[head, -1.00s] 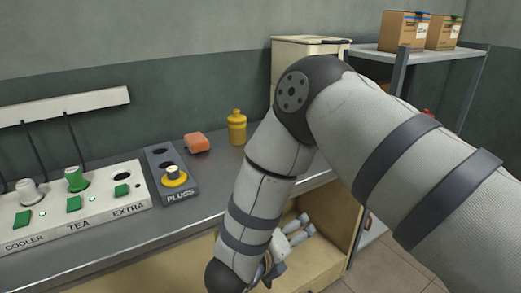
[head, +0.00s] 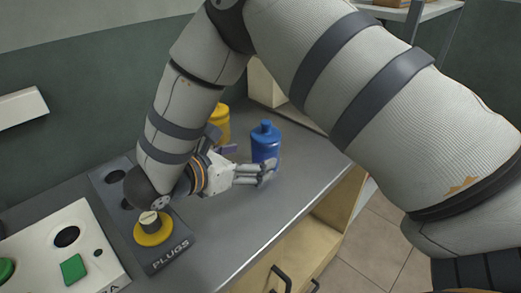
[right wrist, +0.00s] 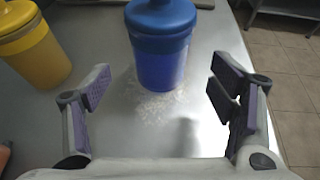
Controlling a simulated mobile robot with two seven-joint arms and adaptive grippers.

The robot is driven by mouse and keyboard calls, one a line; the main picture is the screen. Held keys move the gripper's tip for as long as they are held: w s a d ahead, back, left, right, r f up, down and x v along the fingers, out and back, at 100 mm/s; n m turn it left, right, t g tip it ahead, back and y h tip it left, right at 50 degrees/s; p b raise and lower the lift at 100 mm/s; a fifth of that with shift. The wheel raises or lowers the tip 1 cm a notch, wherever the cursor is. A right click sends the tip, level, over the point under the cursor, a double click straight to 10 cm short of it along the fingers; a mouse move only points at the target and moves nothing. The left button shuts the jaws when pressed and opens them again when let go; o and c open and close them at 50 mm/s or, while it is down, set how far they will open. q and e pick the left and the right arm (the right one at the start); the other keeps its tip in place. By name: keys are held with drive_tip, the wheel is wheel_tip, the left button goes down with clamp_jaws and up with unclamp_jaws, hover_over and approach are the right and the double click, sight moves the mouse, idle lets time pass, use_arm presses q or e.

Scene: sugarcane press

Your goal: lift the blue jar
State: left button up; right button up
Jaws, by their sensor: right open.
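The blue jar (head: 265,145) stands upright on the grey counter (head: 265,217), near the yellow jar (head: 219,122). My right gripper (head: 250,163) is open and low over the counter, to the left of the blue jar and pointing at it. In the right wrist view, the blue jar (right wrist: 162,50) stands ahead, centred between the spread fingers (right wrist: 160,83), with a gap on both sides. It appears just beyond the fingertips, and nothing is held. The jar's top is cut off by the frame edge there. My left gripper is not in view.
The yellow jar (right wrist: 32,45) is left of the blue jar, near the left finger. The dark plugs panel (head: 172,252) with a yellow-based plug (head: 152,229) lies below my right wrist. A white switch panel (head: 62,250) is at lower left. The counter's front edge is at right.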

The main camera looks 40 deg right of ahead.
sight(266, 156)
drive_tip(key=x, duration=0.7)
drive_tip(key=shift+f, duration=0.35)
drive_tip(key=shift+a+r, duration=0.1)
drive_tip(key=c, duration=1.5)
